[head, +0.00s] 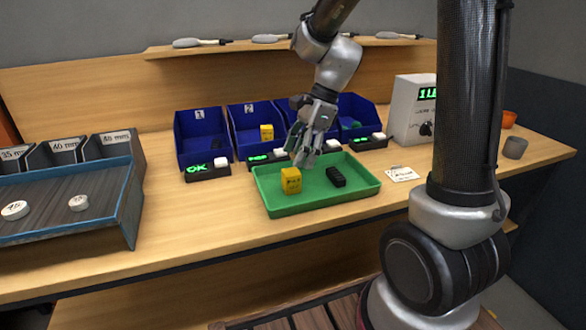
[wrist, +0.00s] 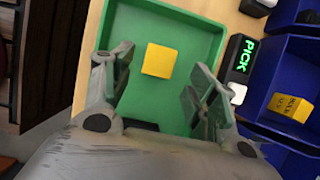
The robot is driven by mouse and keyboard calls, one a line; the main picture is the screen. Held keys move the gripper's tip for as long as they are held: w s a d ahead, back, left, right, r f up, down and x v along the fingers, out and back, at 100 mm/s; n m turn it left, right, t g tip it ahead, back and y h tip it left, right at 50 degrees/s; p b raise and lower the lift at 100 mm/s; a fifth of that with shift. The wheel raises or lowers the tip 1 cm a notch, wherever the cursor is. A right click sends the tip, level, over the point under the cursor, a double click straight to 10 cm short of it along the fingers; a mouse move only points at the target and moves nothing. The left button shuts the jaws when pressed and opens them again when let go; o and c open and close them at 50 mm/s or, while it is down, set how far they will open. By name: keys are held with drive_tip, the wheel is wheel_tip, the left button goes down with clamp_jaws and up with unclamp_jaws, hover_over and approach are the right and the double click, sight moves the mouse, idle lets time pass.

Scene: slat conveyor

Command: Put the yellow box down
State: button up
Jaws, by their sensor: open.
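A yellow box (head: 291,180) stands in the green tray (head: 330,202), toward its left part. In the wrist view the yellow box (wrist: 160,61) rests on the tray floor, ahead of and between my open fingers, touching neither. My gripper (head: 303,158) hangs over the back edge of the tray, just above and behind the box. It also shows in the wrist view (wrist: 160,95), with its fingers spread wide and nothing between the tips. A second yellow box (head: 267,132) sits in blue bin 2 and shows in the wrist view (wrist: 290,106).
A black ribbed block (head: 336,177) lies in the tray, right of the box. Several blue bins (head: 195,155) with small displays stand behind. A grey meter (head: 408,110) is at right, a slatted sorting rack (head: 75,215) at left. The bench between rack and tray is clear.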

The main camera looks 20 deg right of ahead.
drive_tip(key=v, duration=0.6)
drive_tip(key=s+d+r+n+t+h, duration=0.2)
drive_tip(key=s+d+n, duration=0.3)
drive_tip(key=s+n, duration=0.4)
drive_tip(key=s+d+r+n+t+h, duration=0.2)
drive_tip(key=s+d+n, duration=0.3)
drive_tip(key=s+n, duration=0.4)
drive_tip(key=shift+s+d+r, duration=0.2)
drive_tip(key=shift+s+r, duration=0.25)
drive_tip(key=shift+s, duration=0.15)
clamp_jaws()
